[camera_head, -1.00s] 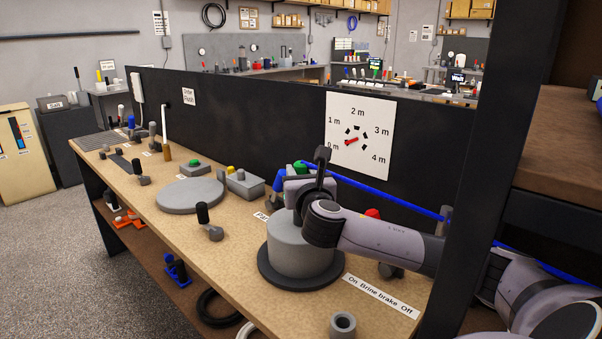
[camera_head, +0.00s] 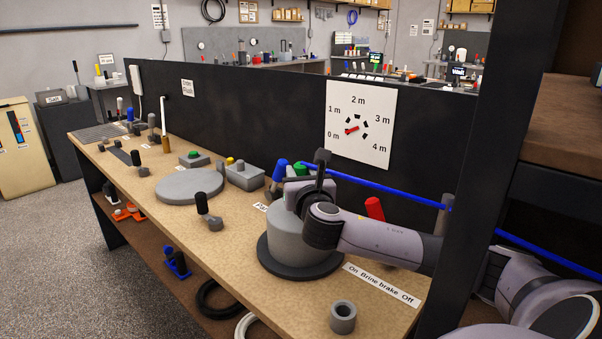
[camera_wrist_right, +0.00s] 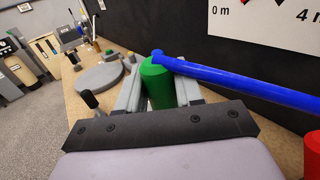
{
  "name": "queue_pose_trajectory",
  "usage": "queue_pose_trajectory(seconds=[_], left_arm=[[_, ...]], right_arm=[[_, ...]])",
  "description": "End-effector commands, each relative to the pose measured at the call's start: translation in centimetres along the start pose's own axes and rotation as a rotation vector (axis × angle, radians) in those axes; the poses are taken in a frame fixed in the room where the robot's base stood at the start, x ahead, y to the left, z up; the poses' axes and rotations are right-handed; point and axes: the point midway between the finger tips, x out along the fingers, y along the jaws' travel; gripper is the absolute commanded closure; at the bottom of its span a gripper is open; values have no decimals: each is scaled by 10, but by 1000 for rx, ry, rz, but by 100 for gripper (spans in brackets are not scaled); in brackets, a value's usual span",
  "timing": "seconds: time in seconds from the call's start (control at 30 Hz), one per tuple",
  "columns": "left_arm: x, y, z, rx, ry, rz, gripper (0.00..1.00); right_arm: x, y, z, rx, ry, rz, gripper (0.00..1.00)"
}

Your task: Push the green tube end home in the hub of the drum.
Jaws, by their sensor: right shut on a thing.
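The grey drum (camera_head: 288,243) stands on its dark round base at the front of the bench. My right gripper (camera_head: 302,187) is over the drum's top and is shut on the green tube end (camera_head: 300,169). In the right wrist view the green end (camera_wrist_right: 156,85) sits between the grey fingers (camera_wrist_right: 158,92), with the blue tube (camera_wrist_right: 245,86) leading off to the right. The tube also runs right in the head view (camera_head: 390,191). My gripper and arm cover the drum's hub, so I cannot tell how the green end meets it. My left gripper is not in view.
A red lever (camera_head: 375,208) stands behind my arm, and a blue-handled lever (camera_head: 279,173) is just left of the gripper. A dial board (camera_head: 360,120) hangs on the black panel behind. A grey ring (camera_head: 343,317) sits near the front edge.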

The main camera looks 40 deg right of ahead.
Motion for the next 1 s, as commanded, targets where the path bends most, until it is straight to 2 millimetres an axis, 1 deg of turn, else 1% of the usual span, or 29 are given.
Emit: queue_pose_trajectory(seconds=[0.6,0.93,0.97,1.0], left_arm=[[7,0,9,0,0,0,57],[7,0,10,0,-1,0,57],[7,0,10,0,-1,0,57],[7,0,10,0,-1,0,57]], right_arm=[[0,0,-19,1,-1,1,96],[0,0,-22,0,4,1,96],[0,0,-23,0,4,1,61],[0,0,-23,0,4,0,48]])
